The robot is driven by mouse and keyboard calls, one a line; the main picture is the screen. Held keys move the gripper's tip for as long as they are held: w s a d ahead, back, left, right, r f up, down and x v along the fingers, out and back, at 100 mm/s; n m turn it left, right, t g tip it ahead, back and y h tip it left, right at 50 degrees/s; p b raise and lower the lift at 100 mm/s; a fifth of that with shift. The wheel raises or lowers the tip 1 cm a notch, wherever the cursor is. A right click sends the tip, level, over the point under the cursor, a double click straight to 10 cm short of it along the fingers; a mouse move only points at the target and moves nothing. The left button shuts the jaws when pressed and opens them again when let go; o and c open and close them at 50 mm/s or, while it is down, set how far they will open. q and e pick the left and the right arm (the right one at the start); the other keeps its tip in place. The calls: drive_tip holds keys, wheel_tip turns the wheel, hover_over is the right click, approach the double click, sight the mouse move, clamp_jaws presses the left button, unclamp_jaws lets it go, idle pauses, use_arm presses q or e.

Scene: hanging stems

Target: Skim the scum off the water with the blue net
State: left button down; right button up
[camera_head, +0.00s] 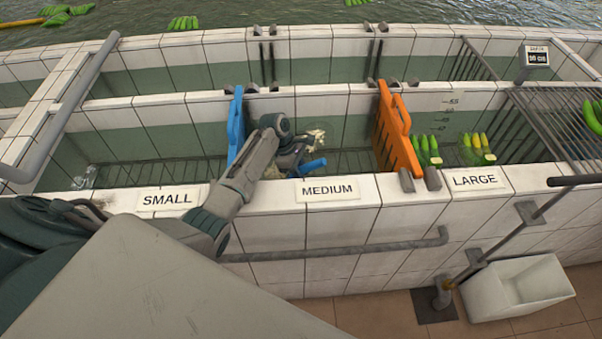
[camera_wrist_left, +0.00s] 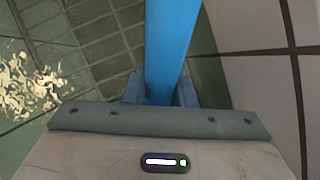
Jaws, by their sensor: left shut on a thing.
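My left gripper (camera_head: 298,160) reaches over the front wall into the trough section behind the MEDIUM sign. It is shut on the blue net's handle (camera_head: 314,166). In the left wrist view the blue handle (camera_wrist_left: 172,45) runs away from between the jaws (camera_wrist_left: 160,92). The net's mesh cannot be made out clearly. My right gripper is not in view.
A blue divider (camera_head: 236,125) stands left of my arm and an orange divider (camera_head: 397,130) stands to the right. Green and yellow bananas (camera_head: 478,148) are in the LARGE section. A metal rack (camera_head: 560,115) covers the far right. A white bin (camera_head: 518,290) stands on the floor.

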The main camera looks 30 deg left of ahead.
use_arm(q)
drive_tip(key=shift+r+p, duration=2.5)
drive_tip(key=shift+p, duration=0.8)
wheel_tip(320, 180, up, 2)
drive_tip(key=shift+r+p, duration=0.1)
drive_tip(key=shift+p, duration=0.2)
wheel_tip(320, 180, up, 6)
drive_tip(key=r, duration=0.1)
wheel_tip(320, 180, up, 14)
hover_over(303, 165)
drive_tip(key=shift+s+a, duration=0.15)
drive_tip(key=shift+a, duration=0.15)
